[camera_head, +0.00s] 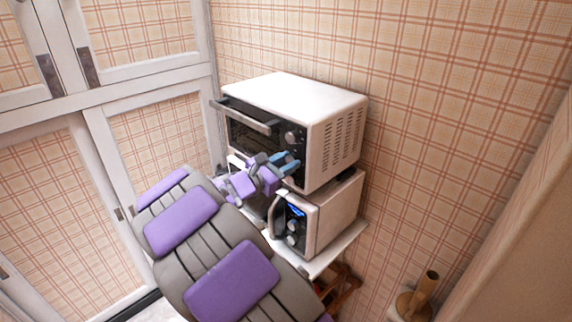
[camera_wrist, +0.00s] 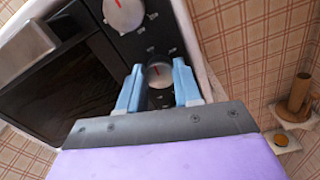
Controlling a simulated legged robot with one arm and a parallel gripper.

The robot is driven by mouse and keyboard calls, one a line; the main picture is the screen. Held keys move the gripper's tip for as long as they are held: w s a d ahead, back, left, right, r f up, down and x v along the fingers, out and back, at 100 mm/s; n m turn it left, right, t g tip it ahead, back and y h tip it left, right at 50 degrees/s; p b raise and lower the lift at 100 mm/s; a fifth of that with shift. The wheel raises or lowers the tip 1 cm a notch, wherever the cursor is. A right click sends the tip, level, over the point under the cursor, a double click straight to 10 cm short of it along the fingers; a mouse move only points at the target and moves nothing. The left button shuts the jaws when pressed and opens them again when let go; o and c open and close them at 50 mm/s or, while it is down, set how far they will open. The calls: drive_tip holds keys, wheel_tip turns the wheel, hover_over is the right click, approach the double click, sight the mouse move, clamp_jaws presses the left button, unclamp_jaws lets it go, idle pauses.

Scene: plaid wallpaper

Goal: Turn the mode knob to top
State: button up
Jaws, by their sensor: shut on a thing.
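The upper white oven (camera_head: 335,135) has a dark front panel with round silver knobs. My gripper (camera_head: 285,162) reaches its lower panel, with blue fingertips at the front. In the wrist view, the two blue fingers (camera_wrist: 158,88) stand on either side of a silver knob (camera_wrist: 158,76), shut on it. Its red mark points up and slightly left in that picture. Another silver knob (camera_wrist: 123,12) with a red mark sits above it; it also shows in the head view (camera_head: 292,138). The panel labels are too small to read, so I cannot tell which is the mode knob.
The oven door's long handle (camera_head: 247,117) juts out left of the knobs. A smaller white appliance (camera_head: 328,215) with a blue display stands below on a white shelf (camera_head: 335,252). White-framed doors (camera_head: 150,65) are at left. A wooden wall fitting (camera_head: 418,298) is at lower right.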

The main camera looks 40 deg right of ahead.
drive_tip(key=m+b, duration=1.1)
drive_tip(key=shift+f+b, duration=0.15)
drive_tip(key=shift+b, duration=0.15)
idle(0.5)
drive_tip(key=o, duration=1)
drive_tip(key=shift+o, duration=0.2)
drive_tip(key=s+a+p, duration=0.1)
drive_tip(key=a, duration=1.6)
drive_tip(key=shift+s+a+p, duration=0.15)
drive_tip(key=shift+a+p, duration=0.15)
drive_tip(key=shift+d, duration=0.1)
